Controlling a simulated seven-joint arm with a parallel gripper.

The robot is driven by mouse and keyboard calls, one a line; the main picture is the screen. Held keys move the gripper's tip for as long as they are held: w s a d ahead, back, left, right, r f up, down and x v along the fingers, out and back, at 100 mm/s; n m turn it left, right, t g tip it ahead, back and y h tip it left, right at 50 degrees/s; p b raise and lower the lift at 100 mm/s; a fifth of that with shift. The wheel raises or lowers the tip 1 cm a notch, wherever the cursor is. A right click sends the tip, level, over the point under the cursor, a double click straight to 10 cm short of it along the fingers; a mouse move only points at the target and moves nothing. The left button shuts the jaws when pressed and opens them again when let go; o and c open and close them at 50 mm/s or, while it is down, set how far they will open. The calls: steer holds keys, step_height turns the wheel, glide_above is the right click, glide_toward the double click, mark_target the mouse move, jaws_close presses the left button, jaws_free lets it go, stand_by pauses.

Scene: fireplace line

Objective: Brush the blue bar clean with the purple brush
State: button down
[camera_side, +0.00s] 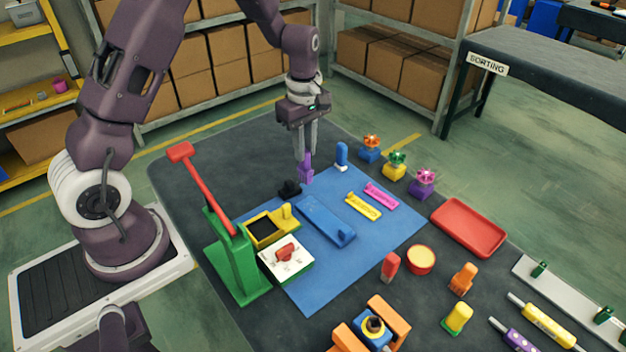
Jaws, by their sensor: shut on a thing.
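My gripper (307,150) points straight down at the far edge of the blue mat (376,254). It is shut on the purple brush (306,170), which is upright between the fingers. I cannot tell whether the brush touches the surface below. The blue bar (325,221) lies flat on the mat, nearer the camera than the brush and apart from it. Any dirt on the bar is too small to make out.
A blue upright piece (341,157) stands just right of the brush, and a small black object (290,188) is to its left. A green press (238,262) with a raised red lever stands at the left. A red tray (468,227) lies at the right.

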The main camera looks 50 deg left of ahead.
mark_target(305, 172)
steer(key=shift+f, duration=3.35)
steer(key=shift+d+f, duration=0.4)
steer(key=shift+f, duration=0.15)
steer(key=shift+a, duration=0.5)
steer(key=shift+d+r, duration=0.1)
steer(key=shift+r, duration=3.8)
